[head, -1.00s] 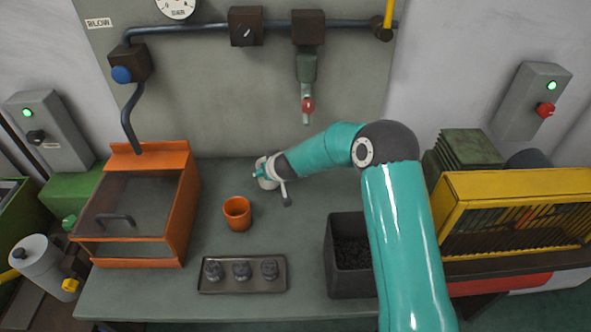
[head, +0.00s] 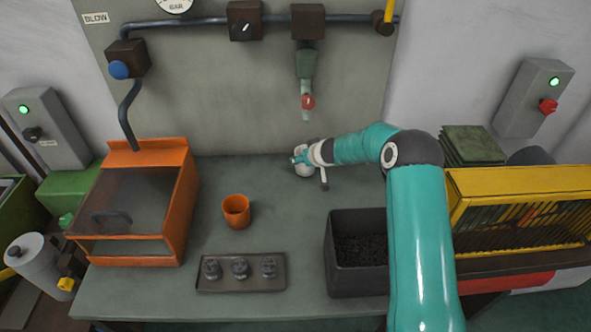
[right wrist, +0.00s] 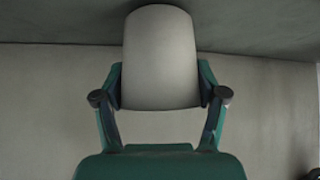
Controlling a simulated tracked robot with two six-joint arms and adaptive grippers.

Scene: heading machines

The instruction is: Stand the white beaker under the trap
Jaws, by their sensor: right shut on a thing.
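The white beaker (right wrist: 160,55) is between the two fingers of my right gripper (right wrist: 160,97) in the right wrist view, with a finger pressed on each side. In the head view the beaker (head: 304,173) is at the back of the bench, mostly hidden by the right gripper (head: 302,158). The trap (head: 306,65) is a green body with a red tap (head: 308,102), hanging from the pipe on the back panel. The beaker is below the trap's outlet in the picture. I cannot tell whether its base touches the bench. My left gripper is not in view.
An orange cup (head: 236,211) and a dark tray (head: 241,286) with dark lumps stand on the bench. An orange cabinet (head: 186,205) is at left. A black bin (head: 340,283) is at right, beside my right arm. The bench around the beaker is clear.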

